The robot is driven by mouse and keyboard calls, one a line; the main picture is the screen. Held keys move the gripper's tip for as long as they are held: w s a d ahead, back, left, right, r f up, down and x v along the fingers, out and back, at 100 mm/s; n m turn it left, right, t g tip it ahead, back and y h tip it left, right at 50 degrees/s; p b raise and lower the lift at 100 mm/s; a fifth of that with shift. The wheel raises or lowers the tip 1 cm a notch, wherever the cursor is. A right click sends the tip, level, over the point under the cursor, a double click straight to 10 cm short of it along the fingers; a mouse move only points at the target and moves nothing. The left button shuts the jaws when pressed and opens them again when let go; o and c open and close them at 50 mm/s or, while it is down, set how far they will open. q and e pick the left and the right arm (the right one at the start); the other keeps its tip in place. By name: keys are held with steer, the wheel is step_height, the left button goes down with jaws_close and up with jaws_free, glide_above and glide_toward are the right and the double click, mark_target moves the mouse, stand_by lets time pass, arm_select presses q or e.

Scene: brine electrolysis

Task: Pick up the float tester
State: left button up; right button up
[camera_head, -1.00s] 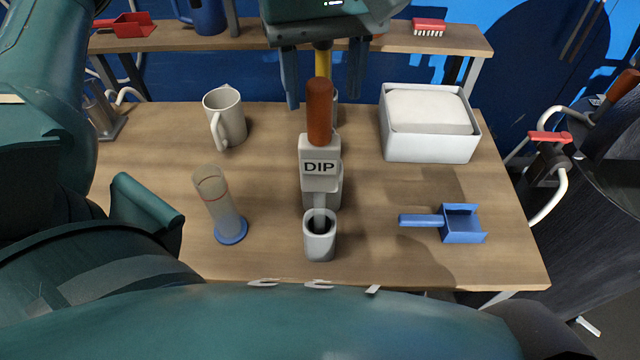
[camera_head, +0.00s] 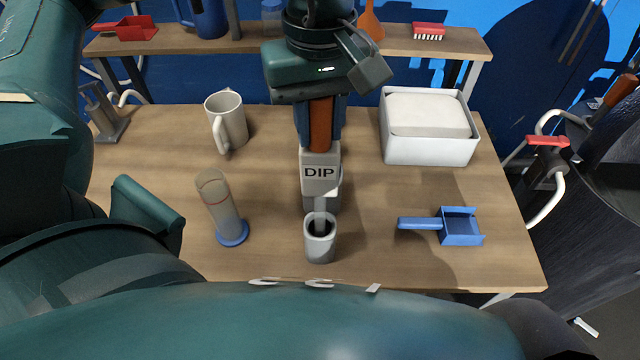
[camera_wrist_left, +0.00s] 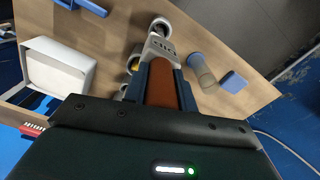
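The float tester (camera_head: 320,172), which I take to be the grey tool marked DIP with a brown upright handle, stands at the middle of the table. Its thin lower end reaches into a small grey cup (camera_head: 320,246). My left gripper (camera_head: 321,142) comes down over the handle from behind, with a dark blue finger against each side. In the left wrist view the brown handle (camera_wrist_left: 162,85) fills the space between the fingers (camera_wrist_left: 161,78). The fingers hide part of the handle. My right gripper is not in view.
A clear cylinder with a blue base (camera_head: 222,208) stands left of the cup. A beige mug (camera_head: 227,120) is behind it. A white box (camera_head: 430,150) is at the back right, and a blue scoop (camera_head: 460,226) lies at the right. A shelf (camera_head: 270,45) runs behind.

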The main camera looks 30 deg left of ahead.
arm_select(q)
jaws_close()
steer(key=shift+r, duration=0.1)
